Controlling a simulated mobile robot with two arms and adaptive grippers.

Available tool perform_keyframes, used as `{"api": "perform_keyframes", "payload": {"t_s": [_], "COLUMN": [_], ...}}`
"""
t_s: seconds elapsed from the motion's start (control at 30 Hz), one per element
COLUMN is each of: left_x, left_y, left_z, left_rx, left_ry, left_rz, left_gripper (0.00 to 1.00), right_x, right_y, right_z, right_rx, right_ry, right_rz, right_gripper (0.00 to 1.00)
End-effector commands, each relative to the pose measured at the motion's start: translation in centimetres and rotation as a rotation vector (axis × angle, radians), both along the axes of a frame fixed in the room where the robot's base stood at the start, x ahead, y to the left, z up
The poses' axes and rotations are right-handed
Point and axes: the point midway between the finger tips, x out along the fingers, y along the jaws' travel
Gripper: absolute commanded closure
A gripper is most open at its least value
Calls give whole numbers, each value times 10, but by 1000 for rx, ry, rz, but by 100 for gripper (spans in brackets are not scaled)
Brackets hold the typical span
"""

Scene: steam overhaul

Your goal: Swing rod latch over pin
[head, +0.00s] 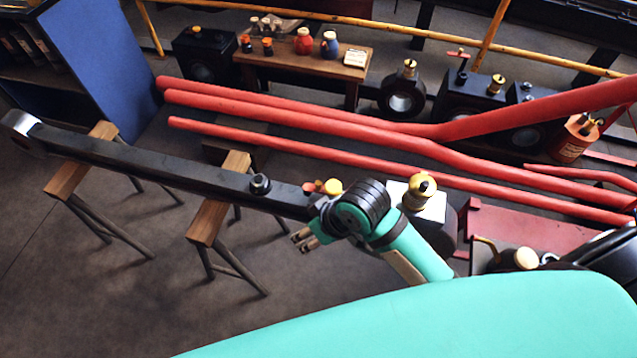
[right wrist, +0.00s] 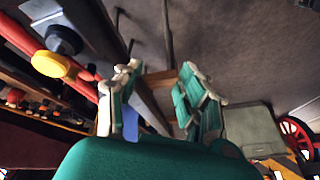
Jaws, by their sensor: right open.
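A long black rod (head: 150,161) lies across two wooden-topped trestles in the head view. A black round fitting (head: 260,184) stands on its top. By the rod's right end is a small red and yellow piece (head: 332,187), partly hidden by my right arm; it also shows in the right wrist view as a yellow disc with red (right wrist: 50,64). I cannot tell for certain which parts are the latch and pin. My right gripper (head: 304,240) is open and empty, just below the rod's right end. In the right wrist view its fingers (right wrist: 158,97) are spread. My left gripper is out of view.
Trestles (head: 207,222) stand under the rod. Red pipes (head: 290,112) run behind it. A brass-topped fitting (head: 421,187) stands just right of my right wrist. A wooden bench (head: 300,68) with jars is at the back. The floor at lower left is clear.

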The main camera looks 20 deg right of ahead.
Motion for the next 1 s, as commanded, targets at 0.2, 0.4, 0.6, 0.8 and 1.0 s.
{"api": "perform_keyframes", "payload": {"t_s": [0.2, 0.4, 0.6, 0.8, 1.0], "left_x": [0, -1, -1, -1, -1], "left_y": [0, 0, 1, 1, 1], "left_z": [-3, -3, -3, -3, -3], "left_rx": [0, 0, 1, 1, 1], "left_ry": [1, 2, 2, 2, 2], "left_rz": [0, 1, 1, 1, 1], "left_gripper": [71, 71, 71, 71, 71], "right_x": [31, 67, 112, 140, 147], "right_y": [34, 29, -13, -54, -66], "right_z": [31, 50, 80, 113, 120], "right_rx": [-12, -122, -263, -337, -352], "right_ry": [9, 82, 178, 246, 270], "right_rz": [198, 316, 290, 202, 168], "right_gripper": [60, 60, 60, 60, 60]}}
